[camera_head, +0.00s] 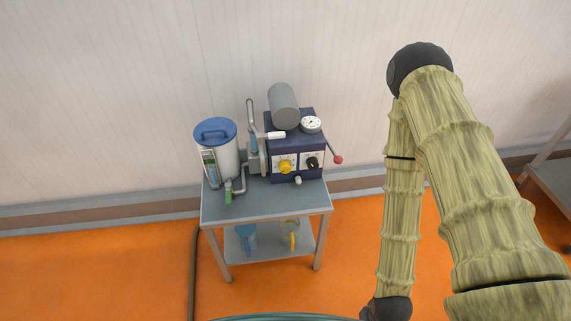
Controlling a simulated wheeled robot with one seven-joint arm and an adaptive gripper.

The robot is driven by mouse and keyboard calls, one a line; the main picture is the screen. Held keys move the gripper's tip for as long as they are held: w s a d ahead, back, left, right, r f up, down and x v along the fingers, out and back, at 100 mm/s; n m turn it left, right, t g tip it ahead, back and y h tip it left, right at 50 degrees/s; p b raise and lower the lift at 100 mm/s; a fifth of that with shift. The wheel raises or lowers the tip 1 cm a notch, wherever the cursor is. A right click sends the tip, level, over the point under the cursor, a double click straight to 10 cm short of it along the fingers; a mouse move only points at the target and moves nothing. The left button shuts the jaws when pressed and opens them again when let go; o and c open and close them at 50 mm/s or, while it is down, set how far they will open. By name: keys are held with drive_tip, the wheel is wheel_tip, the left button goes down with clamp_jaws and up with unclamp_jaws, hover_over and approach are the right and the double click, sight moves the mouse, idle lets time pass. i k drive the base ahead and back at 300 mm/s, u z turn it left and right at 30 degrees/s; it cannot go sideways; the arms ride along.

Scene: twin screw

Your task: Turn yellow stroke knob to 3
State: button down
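The yellow stroke knob (285,167) sits on a pale dial plate on the front of a dark blue pump box (290,145). Its marks are too small to read, so I cannot tell its setting. A black knob (312,163) on a second pale plate is just to its right. The pump stands on a small grey table (263,204). My arm fills the right side of the view, and its lower end leaves the picture at the bottom. My gripper is not in view. Nothing of mine touches the yellow knob.
A white tank with a blue lid (215,131) stands left of the pump. A red-ended lever (337,160) sticks out at the pump's right. A hose (194,270) runs down beside the table. Orange floor (120,265) is clear in front and left. Another table stands far right.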

sight(284, 165)
drive_tip(key=u, duration=3.1)
drive_tip(key=i, duration=0.45)
drive_tip(key=z, duration=2.85)
